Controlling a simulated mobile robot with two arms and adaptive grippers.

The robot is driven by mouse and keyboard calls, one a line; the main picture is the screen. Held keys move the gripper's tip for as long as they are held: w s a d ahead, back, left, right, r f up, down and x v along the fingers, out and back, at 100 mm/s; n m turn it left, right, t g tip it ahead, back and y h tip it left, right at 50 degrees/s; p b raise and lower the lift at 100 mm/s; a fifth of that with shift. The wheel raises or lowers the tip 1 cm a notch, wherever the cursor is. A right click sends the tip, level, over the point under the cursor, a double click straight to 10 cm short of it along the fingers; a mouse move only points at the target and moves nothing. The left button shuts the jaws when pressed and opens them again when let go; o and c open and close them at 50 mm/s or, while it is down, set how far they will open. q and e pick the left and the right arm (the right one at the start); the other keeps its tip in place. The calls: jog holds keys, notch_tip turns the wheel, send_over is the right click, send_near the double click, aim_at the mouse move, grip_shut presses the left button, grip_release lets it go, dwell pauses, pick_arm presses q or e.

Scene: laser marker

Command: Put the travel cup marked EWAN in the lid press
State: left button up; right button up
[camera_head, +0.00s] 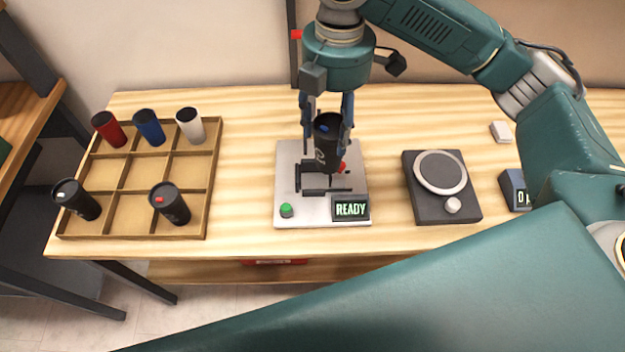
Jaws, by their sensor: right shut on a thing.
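My right gripper (326,112) points down and is shut on a black travel cup (327,148) with a blue patch at its top. The cup is upright, over the grey plate of a machine (290,160) with a dark frame. Part of a white mark shows on the cup's left side, but I cannot read a name. I cannot tell whether the cup's base touches the machine. The machine's display (350,209) reads READY, and a green button (286,210) sits at its front left. My left gripper is not in view.
A wooden divided tray (130,172) at the left holds a red cup (108,129), a blue cup (149,127), a white cup (190,125) and two black cups (76,199) (169,204). A dark device with a round plate (440,172) and a small display box (515,189) stand right.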

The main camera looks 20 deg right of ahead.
jog(key=w+n, duration=0.1)
jog(key=n, duration=0.1)
jog(key=w+r+n, duration=0.1)
jog(key=n, duration=0.2)
jog(key=shift+r, duration=0.15)
jog(key=w+a+r+n, duration=0.15)
jog(key=w+n, duration=0.25)
jog(key=n, duration=0.9)
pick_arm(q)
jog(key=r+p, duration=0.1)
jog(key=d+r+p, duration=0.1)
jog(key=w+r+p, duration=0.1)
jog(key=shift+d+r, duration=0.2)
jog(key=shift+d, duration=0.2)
pick_arm(e)
notch_tip(320, 180, down, 18)
jog(key=shift+f, duration=0.2)
jog(key=shift+d+f, duration=0.1)
jog(key=o, duration=0.7)
jog(key=shift+o, duration=0.2)
